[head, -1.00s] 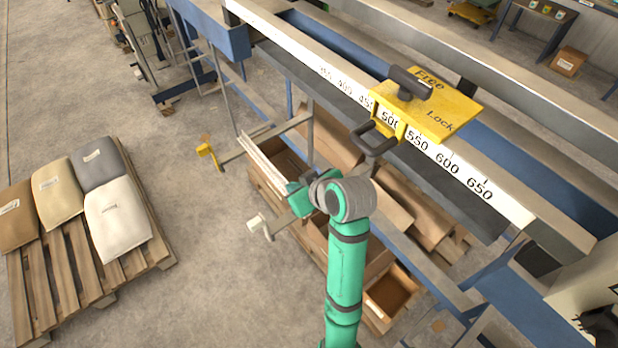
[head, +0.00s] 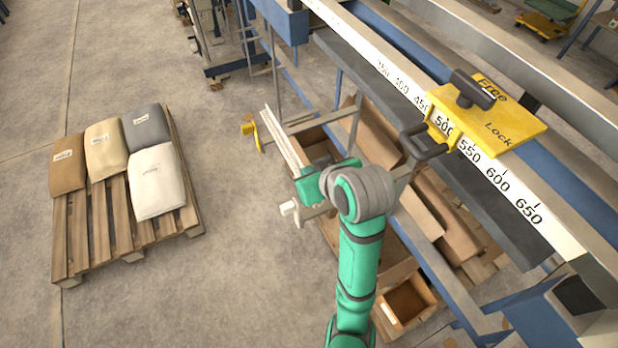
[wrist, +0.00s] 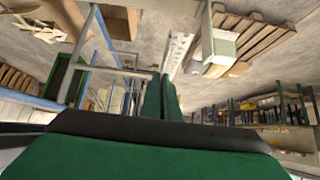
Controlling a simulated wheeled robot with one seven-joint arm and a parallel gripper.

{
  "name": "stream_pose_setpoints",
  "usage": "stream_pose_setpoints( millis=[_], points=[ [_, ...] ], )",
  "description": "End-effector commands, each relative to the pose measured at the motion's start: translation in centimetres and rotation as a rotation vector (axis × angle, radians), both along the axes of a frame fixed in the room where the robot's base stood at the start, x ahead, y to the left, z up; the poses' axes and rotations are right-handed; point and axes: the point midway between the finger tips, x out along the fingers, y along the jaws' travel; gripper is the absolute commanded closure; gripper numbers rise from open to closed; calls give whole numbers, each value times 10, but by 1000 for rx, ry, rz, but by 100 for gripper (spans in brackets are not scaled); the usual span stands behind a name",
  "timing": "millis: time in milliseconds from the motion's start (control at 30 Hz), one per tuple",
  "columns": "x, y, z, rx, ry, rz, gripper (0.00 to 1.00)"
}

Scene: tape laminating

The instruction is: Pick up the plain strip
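Thin pale strips (head: 284,140) lie side by side, reaching from the rack toward my gripper in the head view. I cannot tell which of them is the plain strip. A pale, speckled strip (wrist: 177,52) runs away beyond the fingertips in the wrist view. My gripper (wrist: 161,80) shows two green fingers with a narrow dark gap between them. In the head view my gripper (head: 308,186) is at the strips' near end, partly hidden by my wrist. Contact with a strip cannot be made out.
A yellow hooked bracket (head: 251,130) and a white one (head: 291,209) stick out near the strips. The blue-framed bench with its ruler (head: 497,184) and yellow Free/Lock slider (head: 500,128) stands right. Cardboard boxes (head: 405,302) sit below. A pallet (head: 130,240) with sacks is left; floor between is clear.

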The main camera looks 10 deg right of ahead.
Motion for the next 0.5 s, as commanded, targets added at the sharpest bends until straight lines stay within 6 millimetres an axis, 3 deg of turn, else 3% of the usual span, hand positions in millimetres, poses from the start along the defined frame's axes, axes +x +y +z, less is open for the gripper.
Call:
stream_pose_setpoints(
  millis=[367,500],
  points=[
    [-2,-3,18,-8,5,-3,100],
    [-1,-2,35,-8,3,-1,100]
  ],
)
